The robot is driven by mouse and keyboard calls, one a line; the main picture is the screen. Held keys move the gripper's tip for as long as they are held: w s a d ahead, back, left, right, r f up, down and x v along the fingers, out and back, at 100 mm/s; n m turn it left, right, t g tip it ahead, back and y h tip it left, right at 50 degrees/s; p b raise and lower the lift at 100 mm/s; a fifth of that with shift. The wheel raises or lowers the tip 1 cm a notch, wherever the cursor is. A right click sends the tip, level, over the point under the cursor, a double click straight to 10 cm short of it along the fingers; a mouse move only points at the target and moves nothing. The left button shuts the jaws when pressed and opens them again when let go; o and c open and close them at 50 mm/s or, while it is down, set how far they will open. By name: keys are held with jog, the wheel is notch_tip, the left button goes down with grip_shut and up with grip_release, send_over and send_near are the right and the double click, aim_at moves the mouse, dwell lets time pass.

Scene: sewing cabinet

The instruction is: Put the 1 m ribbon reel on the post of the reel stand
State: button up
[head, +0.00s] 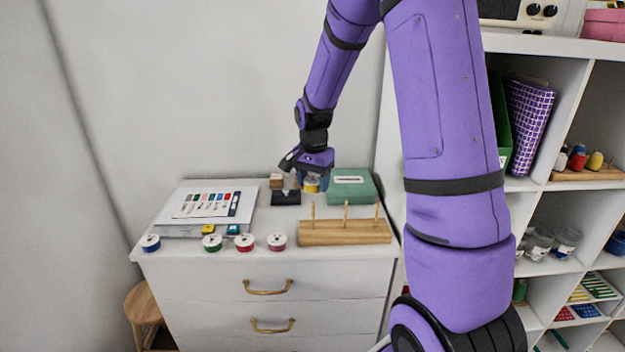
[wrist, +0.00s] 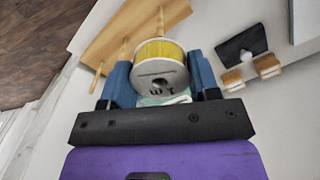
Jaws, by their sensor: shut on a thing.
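The ribbon reel (head: 312,187) has yellow ribbon between pale flanges. In the wrist view the reel (wrist: 161,73) sits between the blue fingers of my gripper (wrist: 164,85), and its end face bears a mark that looks like an upside-down "1 M". My gripper (head: 311,179) is shut on it and holds it over the back part of the cabinet top. The wooden reel stand (head: 345,233) is nearer the front right edge, with three upright, bare posts. It also shows in the wrist view (wrist: 112,32), beyond the reel, whose top overlaps part of it.
Blue (head: 150,243), green (head: 212,243), red (head: 244,243) and pink (head: 277,242) reels line the front edge. A green box (head: 352,188) stands behind the stand. A dark pad (head: 286,198) and wooden blocks (head: 276,181) are left of my gripper. A ribbon card (head: 210,204) lies left.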

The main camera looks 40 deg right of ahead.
jog(key=shift+f, duration=2.85)
jog(key=shift+f, duration=1.65)
jog(key=o, duration=1)
